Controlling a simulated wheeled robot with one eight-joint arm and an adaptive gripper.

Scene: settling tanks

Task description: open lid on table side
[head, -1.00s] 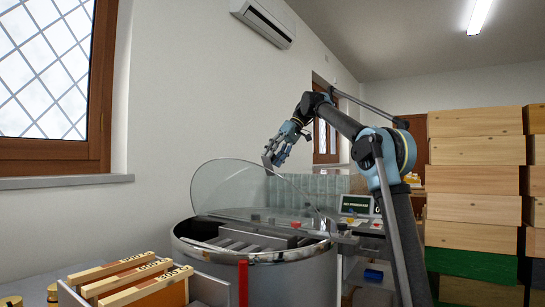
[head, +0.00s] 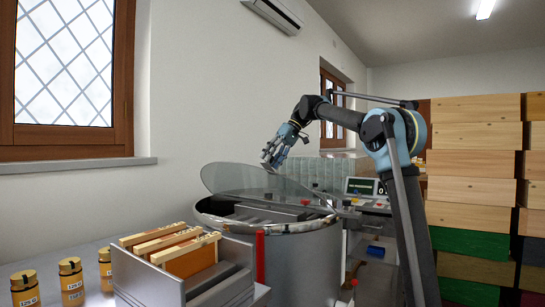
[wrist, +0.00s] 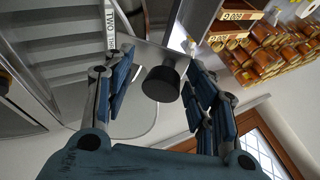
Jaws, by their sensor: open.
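The clear lid (head: 235,180) stands tilted up over the round metal drum (head: 290,245), its upper edge above the rim. My gripper (head: 272,162) is at the lid's upper edge in the head view. In the wrist view the lid (wrist: 135,118) is a pale see-through panel with a black knob (wrist: 161,83). The knob lies between the spread fingers of my gripper (wrist: 158,88), with gaps on both sides. The gripper is open; whether a finger touches the lid cannot be told. Part of the drum's inside, with grey bars, is uncovered.
A metal box with wooden frames (head: 170,250) stands close in front of the drum. Several amber jars (head: 70,280) are on the table at left. Stacked wooden boxes (head: 475,160) fill the right. A display (head: 360,187) stands behind the drum. A window wall is at left.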

